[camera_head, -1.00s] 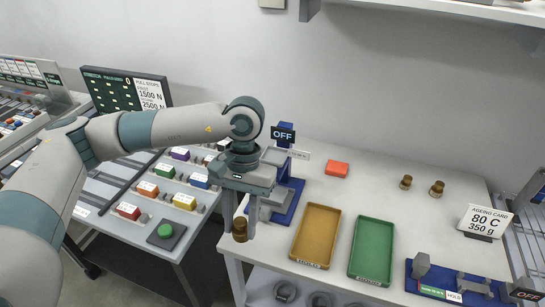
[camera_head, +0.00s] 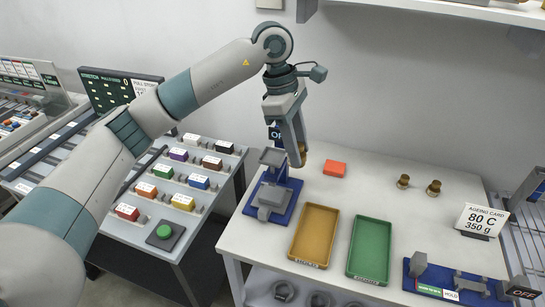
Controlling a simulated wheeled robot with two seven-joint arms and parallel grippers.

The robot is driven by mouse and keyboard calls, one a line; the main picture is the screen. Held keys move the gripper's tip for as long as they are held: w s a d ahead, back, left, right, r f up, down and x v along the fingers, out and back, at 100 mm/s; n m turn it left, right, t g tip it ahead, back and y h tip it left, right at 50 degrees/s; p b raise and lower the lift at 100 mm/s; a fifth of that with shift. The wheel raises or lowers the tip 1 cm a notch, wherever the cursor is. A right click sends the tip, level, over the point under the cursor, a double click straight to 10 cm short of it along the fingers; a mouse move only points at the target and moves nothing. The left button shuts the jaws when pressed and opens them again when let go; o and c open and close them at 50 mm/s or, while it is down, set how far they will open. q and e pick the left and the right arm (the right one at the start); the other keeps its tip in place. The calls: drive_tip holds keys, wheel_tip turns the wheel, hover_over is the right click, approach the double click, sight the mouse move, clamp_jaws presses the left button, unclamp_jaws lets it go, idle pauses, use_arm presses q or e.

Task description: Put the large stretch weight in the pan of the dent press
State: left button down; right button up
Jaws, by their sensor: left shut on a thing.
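My left gripper (camera_head: 296,155) points down above the back of the bench and is shut on a brass weight (camera_head: 303,157), probably the large stretch weight. The fingers hide part of the weight. The blue-based press (camera_head: 284,212) stands at the bench's left, with a grey plate or pan (camera_head: 272,157) on top and a grey block low in front. I take it for the dent press. The held weight is just right of that plate, apart from it in the picture. My right gripper is not in view.
Two smaller brass weights (camera_head: 403,181) (camera_head: 433,187) stand at the back right. A red-orange block (camera_head: 334,169) lies behind the orange tray (camera_head: 332,217) and green tray (camera_head: 388,234). A blue fixture (camera_head: 410,281) and ageing card (camera_head: 481,220) are at the right.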

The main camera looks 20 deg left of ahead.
use_arm(q)
drive_tip(key=w+d+r+n+t, duration=0.2)
drive_tip(key=w+d+r+n, duration=0.2)
drive_tip(key=n, duration=0.5)
wheel_tip(320, 180, up, 3)
drive_tip(key=shift+w+r+n+y, duration=0.1)
drive_tip(key=shift+w+n+y, duration=0.25)
drive_tip(key=shift+w, duration=0.6)
drive_tip(key=a+f+p, duration=0.2)
drive_tip(key=a, duration=0.1)
drive_tip(key=s+a+f+p, duration=0.1)
drive_tip(key=a+f+p, duration=0.1)
drive_tip(key=a, duration=0.2)
drive_tip(key=a+f+p, duration=0.2)
drive_tip(key=a, duration=0.2)
drive_tip(key=shift+s+a+f, duration=0.15)
drive_tip(key=shift+s+f, duration=0.05)
drive_tip(key=shift+f, duration=0.3)
drive_tip(key=shift+f, duration=0.1)
